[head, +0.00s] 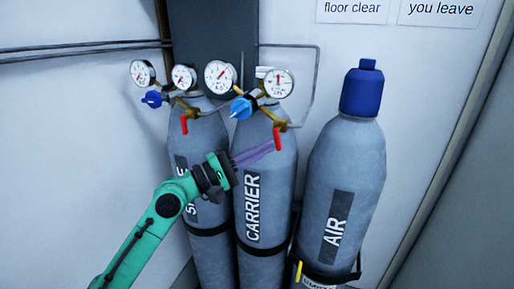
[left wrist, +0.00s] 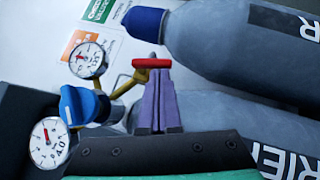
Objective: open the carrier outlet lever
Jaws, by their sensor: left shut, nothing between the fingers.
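The carrier cylinder (head: 265,185) is grey and labelled CARRIER, in the middle of the head view. Its red outlet lever (head: 278,138) hangs downward below the regulator. My left gripper (head: 271,146) comes in from the left, with its purple fingers shut and empty, tips at the lever's lower end. In the left wrist view the red lever (left wrist: 152,63) lies across the tips of the fingers (left wrist: 154,75). I cannot tell whether they touch. The carrier's blue knob (head: 241,107) is left of the lever. My right gripper is not in view.
Another cylinder (head: 207,155) with its own red lever (head: 184,124) and blue knob (head: 152,99) stands at left, partly behind my arm. The AIR cylinder (head: 345,170), blue-capped, stands at right. Gauges (head: 220,74) and thin tubing sit above the levers.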

